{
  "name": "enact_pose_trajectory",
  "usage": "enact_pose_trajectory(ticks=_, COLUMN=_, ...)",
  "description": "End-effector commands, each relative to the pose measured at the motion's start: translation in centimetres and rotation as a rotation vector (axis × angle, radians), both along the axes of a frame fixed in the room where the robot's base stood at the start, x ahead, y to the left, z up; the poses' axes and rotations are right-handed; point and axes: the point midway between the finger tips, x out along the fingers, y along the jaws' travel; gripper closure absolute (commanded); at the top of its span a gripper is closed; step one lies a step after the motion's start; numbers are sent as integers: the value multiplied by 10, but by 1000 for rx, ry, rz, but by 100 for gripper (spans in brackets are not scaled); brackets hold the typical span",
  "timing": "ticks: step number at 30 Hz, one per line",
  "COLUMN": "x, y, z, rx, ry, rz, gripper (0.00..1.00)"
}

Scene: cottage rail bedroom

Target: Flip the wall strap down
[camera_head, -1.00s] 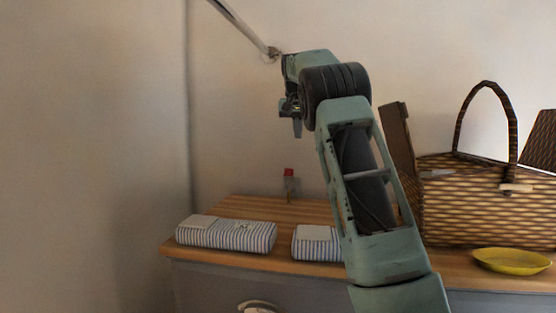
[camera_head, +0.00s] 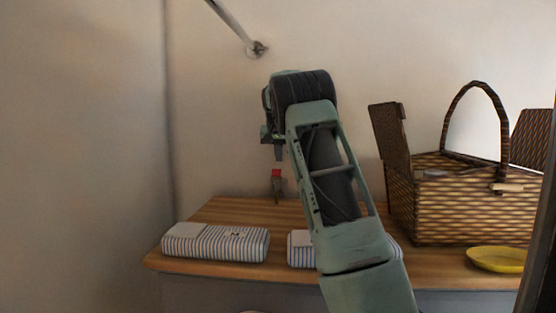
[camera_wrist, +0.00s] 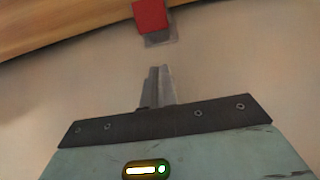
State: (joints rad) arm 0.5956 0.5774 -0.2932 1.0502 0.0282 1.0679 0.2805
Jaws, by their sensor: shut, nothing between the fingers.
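A small red-topped fitting (camera_head: 276,173) stands low at the wall, just above the wooden top behind the striped bundles. It appears to be the wall strap, but its shape is too small to tell clearly. In the wrist view the red piece (camera_wrist: 151,16) shows at the top, with a grey plate by it. My gripper (camera_head: 278,154) points down directly above the red piece in the head view, with a small gap between them. In the wrist view its fingers (camera_wrist: 161,70) are together and empty, apart from the red piece.
A wooden-topped cabinet (camera_head: 225,213) stands against the wall. Striped bundles (camera_head: 216,243) lie along its front. A wicker basket (camera_head: 460,205) with raised lids and a yellow dish (camera_head: 495,260) stand to the right. A grey bar (camera_head: 234,25) slopes across the wall above.

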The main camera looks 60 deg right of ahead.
Motion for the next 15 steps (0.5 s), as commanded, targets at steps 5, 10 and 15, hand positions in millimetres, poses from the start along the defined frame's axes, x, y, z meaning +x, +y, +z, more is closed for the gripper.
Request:
enact_pose_trajectory(ticks=5, x=-7, y=14, z=-9, rx=-1, ry=-2, rz=1, gripper=100)
enact_pose_trajectory(ticks=10, x=-10, y=21, z=-16, rx=-3, ry=-2, rz=1, gripper=100)
enact_pose_trajectory(ticks=15, x=-11, y=23, z=-19, rx=-2, ry=-2, rz=0, gripper=100)
